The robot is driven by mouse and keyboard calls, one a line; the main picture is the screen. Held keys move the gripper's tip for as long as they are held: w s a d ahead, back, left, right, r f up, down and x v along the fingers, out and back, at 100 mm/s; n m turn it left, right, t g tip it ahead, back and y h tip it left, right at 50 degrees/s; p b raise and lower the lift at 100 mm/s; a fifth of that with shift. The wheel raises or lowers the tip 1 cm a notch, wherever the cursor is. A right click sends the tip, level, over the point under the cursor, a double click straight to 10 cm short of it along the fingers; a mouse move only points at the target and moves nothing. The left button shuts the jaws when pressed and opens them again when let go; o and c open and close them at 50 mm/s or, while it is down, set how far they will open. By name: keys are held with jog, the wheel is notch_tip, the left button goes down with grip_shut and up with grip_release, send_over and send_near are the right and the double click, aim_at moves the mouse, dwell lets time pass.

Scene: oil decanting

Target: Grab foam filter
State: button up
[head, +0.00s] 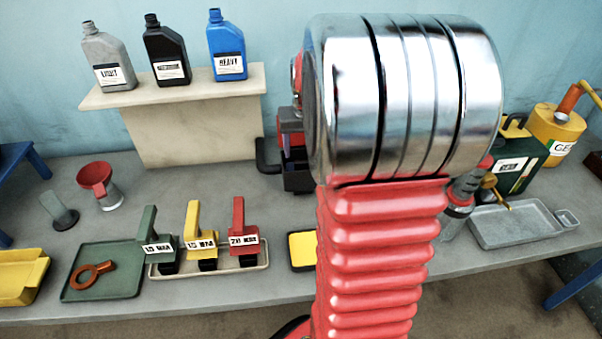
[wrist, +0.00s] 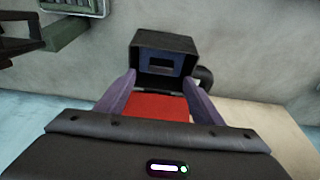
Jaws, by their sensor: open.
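I cannot surely tell which thing is the foam filter. In the wrist view my gripper (wrist: 160,100) is open, its two purple-grey fingers on either side of a red block (wrist: 158,105). I cannot tell whether they touch it. A black open-topped box (wrist: 164,58) with a dark slot adjoins the red block. In the head view a red and black unit (head: 297,178) stands on the bench, partly hidden by my arm. A flat yellow pad in a black frame (head: 303,248) lies nearer the front edge, also partly hidden.
Three bottles, grey (head: 107,62), black (head: 167,55) and blue (head: 227,50), stand on a beige shelf (head: 190,130). A red funnel (head: 97,180), a green tray (head: 125,275) and labelled handled pieces (head: 240,240) are at left. A metal tray (head: 515,225) is at right.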

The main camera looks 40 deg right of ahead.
aim_at(302, 160)
jog(key=shift+x, duration=2.6)
jog(key=shift+a, duration=0.15)
jog(key=c, duration=1.4)
jog(key=shift+r, duration=0.15)
jog(key=shift+c, duration=0.2)
notch_tip(302, 160, up, 28)
